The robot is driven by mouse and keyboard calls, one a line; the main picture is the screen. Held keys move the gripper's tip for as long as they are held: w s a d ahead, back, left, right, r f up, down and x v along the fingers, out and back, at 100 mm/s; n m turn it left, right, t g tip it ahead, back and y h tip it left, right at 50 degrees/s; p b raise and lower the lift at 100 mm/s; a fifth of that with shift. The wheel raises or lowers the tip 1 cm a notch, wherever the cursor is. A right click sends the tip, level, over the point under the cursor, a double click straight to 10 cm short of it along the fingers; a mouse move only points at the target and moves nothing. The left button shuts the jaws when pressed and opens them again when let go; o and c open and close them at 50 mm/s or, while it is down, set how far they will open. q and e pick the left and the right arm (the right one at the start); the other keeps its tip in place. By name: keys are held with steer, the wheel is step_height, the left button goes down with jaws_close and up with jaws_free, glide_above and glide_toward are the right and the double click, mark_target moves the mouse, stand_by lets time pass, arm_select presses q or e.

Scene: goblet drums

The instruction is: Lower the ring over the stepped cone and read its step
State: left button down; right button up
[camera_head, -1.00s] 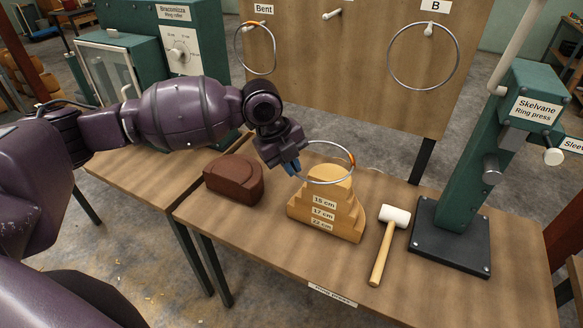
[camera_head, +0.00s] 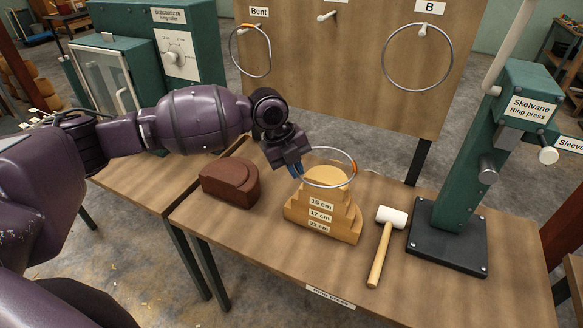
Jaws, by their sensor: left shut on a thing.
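The stepped cone (camera_head: 322,218) is a tan wooden block standing on the table, with steps labelled 15 cm, 17 cm and what looks like 22 cm. My left gripper (camera_head: 297,172) is shut on the near-left side of a thin metal ring (camera_head: 326,187). The ring has an orange mark at its right side. It is roughly level and appears around the cone's top part; whether it touches a step I cannot tell. My right gripper is not in view.
A brown stepped block (camera_head: 231,182) lies left of the cone. A white-headed mallet (camera_head: 384,243) lies right of it, before the green ring press (camera_head: 456,165). A pegboard (camera_head: 345,70) behind holds a ring under "Bent" (camera_head: 250,52) and one under "B" (camera_head: 417,57).

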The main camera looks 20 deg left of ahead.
arm_select(q)
steer(key=shift+w+f, duration=0.25)
steer(key=shift+w, duration=0.1)
steer(key=f+b, duration=0.1)
steer(key=w+f+b, duration=0.1)
steer(key=f, duration=0.1)
steer(key=w+f+b, duration=0.1)
steer(key=b, duration=0.1)
steer(key=shift+f, duration=0.25)
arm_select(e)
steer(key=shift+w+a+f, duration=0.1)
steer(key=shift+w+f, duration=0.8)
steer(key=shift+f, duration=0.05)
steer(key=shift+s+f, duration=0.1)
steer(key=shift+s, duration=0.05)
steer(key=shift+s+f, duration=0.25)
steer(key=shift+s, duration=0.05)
arm_select(q)
steer(key=shift+f, duration=0.1)
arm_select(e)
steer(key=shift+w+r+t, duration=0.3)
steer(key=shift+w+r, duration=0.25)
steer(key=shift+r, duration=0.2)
